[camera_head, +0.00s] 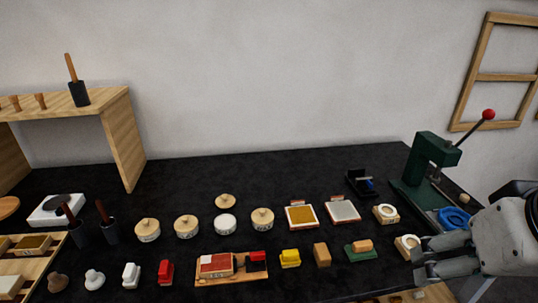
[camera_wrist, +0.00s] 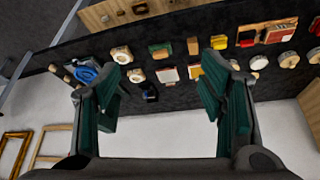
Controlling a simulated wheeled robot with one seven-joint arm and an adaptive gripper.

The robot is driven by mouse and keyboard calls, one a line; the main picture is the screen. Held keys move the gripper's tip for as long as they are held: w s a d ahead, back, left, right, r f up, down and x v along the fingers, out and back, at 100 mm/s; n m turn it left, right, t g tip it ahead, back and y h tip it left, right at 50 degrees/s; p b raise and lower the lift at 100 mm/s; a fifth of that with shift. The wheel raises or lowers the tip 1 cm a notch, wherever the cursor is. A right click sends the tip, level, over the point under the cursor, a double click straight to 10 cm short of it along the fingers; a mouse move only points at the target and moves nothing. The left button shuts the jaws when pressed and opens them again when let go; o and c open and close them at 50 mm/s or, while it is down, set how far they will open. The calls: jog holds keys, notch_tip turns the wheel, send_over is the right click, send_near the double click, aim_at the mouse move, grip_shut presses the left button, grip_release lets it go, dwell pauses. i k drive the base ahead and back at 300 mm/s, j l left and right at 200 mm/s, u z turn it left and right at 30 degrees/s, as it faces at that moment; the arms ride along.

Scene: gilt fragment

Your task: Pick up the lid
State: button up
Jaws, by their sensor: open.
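A loose round wooden lid with a small knob (camera_head: 225,201) lies on the black table in the head view, just behind an uncovered round jar with white contents (camera_head: 224,224). Similar jars with lids on stand nearby: one to the right (camera_head: 262,218) and two to the left, the nearer (camera_head: 186,226) and the farther (camera_head: 147,230). My gripper (camera_head: 422,258) is at the far right, well away from the lid, open and empty. In the wrist view its fingers (camera_wrist: 165,72) are spread apart. I cannot make out the loose lid there.
A green press with a red-knobbed lever (camera_head: 432,160) stands at the right. A front row holds stamps, blocks and a red-topped tray (camera_head: 230,268). Two framed pads (camera_head: 301,215) lie between the jars and my gripper. A wooden shelf (camera_head: 122,140) stands at the left.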

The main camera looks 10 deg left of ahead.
aim_at(224, 201)
jog(key=i+l, duration=0.1)
jog(key=i, duration=0.4)
jog(key=i+u, duration=0.1)
jog(key=i, duration=0.4)
jog(key=l+u, duration=0.1)
jog(key=u, duration=1.45)
jog(key=i+l, duration=0.05)
